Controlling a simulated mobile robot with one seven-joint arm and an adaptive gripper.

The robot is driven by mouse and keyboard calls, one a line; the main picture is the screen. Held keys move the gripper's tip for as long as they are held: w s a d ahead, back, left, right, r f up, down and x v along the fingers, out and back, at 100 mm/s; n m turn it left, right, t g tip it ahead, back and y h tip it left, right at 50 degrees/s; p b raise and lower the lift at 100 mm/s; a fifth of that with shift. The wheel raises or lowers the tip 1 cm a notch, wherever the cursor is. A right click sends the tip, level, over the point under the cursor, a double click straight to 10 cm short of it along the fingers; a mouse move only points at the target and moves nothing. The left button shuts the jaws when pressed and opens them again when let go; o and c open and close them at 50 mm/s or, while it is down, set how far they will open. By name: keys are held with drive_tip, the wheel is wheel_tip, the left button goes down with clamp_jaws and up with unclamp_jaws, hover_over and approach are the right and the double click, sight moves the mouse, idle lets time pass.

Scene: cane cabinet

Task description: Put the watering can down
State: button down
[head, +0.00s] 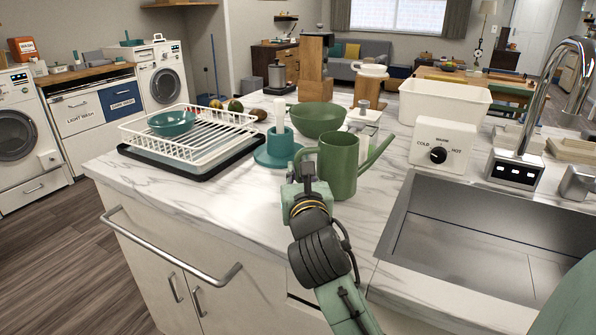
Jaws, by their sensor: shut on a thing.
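The watering can (338,166) is green, with a tall round body and a long thin spout (378,152) pointing to the right. It is upright over the marble-patterned counter (215,205), near the front edge. My gripper (304,172) is at the can's left side, where its handle is, and is shut on it. The fingertips and most of the handle are hard to make out. I cannot tell whether the can's base touches the counter.
A teal holder (275,154) and a green bowl (318,118) stand close behind the can. A white dish rack (190,133) is to the left. The sink (490,240) and faucet (520,160) are to the right. Bare counter lies at front left.

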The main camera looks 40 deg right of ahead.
drive_tip(key=shift+f, duration=0.35)
drive_tip(key=shift+f, duration=0.2)
drive_tip(key=c, duration=1.7)
unclamp_jaws()
